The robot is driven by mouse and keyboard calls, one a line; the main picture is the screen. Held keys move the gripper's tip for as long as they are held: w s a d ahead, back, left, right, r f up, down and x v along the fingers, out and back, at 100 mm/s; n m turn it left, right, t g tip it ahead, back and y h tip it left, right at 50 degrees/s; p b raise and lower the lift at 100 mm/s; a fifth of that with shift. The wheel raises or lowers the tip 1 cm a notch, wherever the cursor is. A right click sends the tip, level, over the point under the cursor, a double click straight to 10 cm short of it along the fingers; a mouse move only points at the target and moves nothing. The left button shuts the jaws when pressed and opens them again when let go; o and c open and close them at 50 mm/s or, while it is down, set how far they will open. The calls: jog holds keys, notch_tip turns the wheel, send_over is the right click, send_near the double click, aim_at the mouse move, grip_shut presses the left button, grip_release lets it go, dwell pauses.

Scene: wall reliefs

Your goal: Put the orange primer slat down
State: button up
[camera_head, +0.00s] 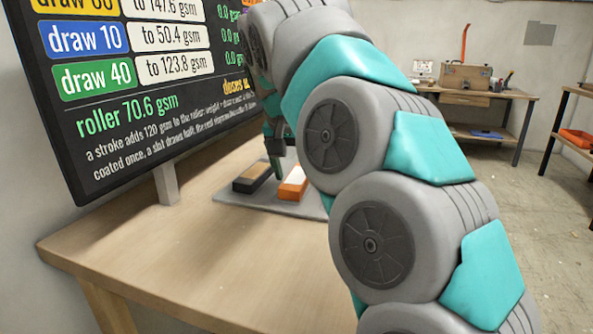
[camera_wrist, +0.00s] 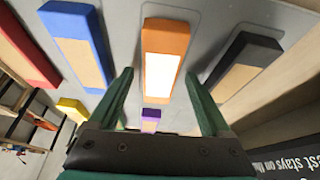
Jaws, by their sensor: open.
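The orange primer slat (camera_head: 293,183) is an orange block with a white face, lying on a grey board (camera_head: 262,200) on the table. In the wrist view the orange slat (camera_wrist: 164,62) appears between and beyond my two green fingers. My gripper (camera_wrist: 160,88) is open, with a gap on each side of the slat. In the head view my gripper (camera_head: 277,160) is just above and beside the slat, partly hidden by my arm. Whether a finger touches the slat cannot be told.
A black slat (camera_head: 252,177) lies left of the orange one. The wrist view also shows a blue slat (camera_wrist: 78,45), a red slat (camera_wrist: 28,48), a yellow block (camera_wrist: 73,109) and a purple block (camera_wrist: 150,120). A sign board (camera_head: 130,90) stands behind. The table's front (camera_head: 200,265) is clear.

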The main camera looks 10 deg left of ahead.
aim_at(298, 175)
jog(key=shift+r, duration=0.2)
jog(key=shift+v, duration=1.9)
jog(key=p+v, duration=0.1)
jog(key=v, duration=0.2)
jog(key=shift+r+p, duration=0.15)
jog(key=shift+p, duration=0.25)
jog(key=shift+s+r, duration=0.1)
jog(key=shift+a, duration=0.1)
jog(key=shift+s, duration=0.1)
